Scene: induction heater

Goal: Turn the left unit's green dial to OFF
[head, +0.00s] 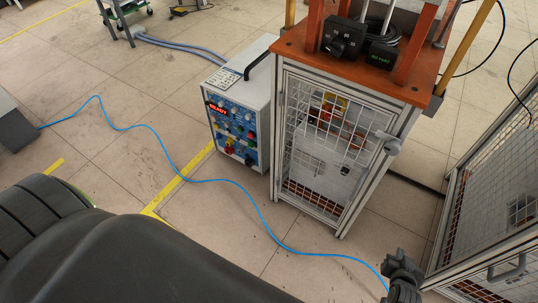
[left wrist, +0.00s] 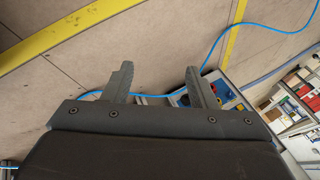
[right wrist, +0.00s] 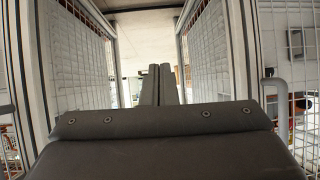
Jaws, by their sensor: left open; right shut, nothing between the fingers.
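A white unit with a blue control panel (head: 237,133) stands on the floor left of the orange-topped cage in the head view. The panel has a lit red display (head: 217,109) and several coloured knobs and buttons. Green spots show among them, but the green dial and its setting are too small to read. In the left wrist view, part of a blue panel (left wrist: 226,92) shows beside and beyond the right finger. My left gripper (left wrist: 158,70) is open and empty, apart from the panel. My right gripper (head: 402,268) is shut and empty, low at the right; its closed fingers (right wrist: 158,72) show in the right wrist view.
The cage (head: 322,150) with mesh door stands right of the unit, carrying a black control box (head: 343,38). Another mesh frame (head: 500,180) is at the right. A blue cable (head: 186,178) crosses the floor. Open floor lies left and in front of the unit.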

